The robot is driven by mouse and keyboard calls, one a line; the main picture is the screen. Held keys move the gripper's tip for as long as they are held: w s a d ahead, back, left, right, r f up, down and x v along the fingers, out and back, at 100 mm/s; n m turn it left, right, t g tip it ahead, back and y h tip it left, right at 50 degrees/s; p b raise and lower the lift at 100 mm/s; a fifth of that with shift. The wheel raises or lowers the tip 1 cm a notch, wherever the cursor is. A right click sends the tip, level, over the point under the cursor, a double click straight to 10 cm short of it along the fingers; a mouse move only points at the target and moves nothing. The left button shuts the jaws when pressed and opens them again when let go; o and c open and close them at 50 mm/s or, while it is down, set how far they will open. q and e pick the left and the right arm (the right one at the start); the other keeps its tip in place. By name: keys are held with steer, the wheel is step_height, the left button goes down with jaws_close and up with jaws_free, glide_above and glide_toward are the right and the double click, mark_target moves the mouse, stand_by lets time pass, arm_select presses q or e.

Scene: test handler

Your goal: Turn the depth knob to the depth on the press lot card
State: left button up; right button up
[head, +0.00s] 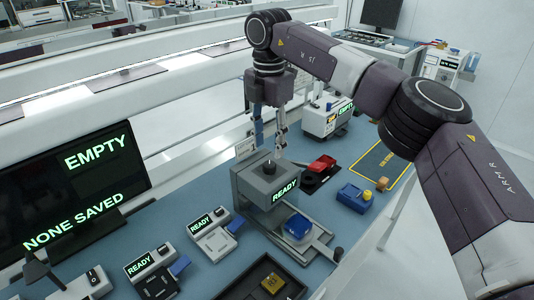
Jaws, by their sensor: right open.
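A grey press (255,190) with a lit READY display stands at mid-table. A dark knob (270,167) sits on its top face; I cannot read its setting. My right gripper (270,142) hangs above the press top, fingers down, open and empty, just above the knob. Whether the fingers reach down beside the knob is unclear. A small white card (245,147) stands behind the press at its left; its text is too small to read. A blue block (298,226) lies on the press's lower slide. My left gripper is not in view.
A monitor (75,185) reads EMPTY and NONE SAVED at left. Several small READY stations (212,235) stand front left of the press. A red clamp-like part (321,166), a blue part (354,197) and a yellow-bordered mat (385,160) lie at right. A black tray (245,285) is in front.

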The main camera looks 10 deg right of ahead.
mark_target(269, 164)
steer(key=f, duration=0.2)
steer(key=f+p, duration=0.1)
steer(key=shift+s+f, duration=0.35)
steer(key=shift+w+f+p, duration=0.3)
steer(key=shift+f, duration=0.65)
steer(key=shift+s, duration=0.1)
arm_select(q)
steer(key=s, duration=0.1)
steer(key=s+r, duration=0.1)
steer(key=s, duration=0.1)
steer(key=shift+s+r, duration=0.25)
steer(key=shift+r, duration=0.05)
arm_select(e)
jaws_close()
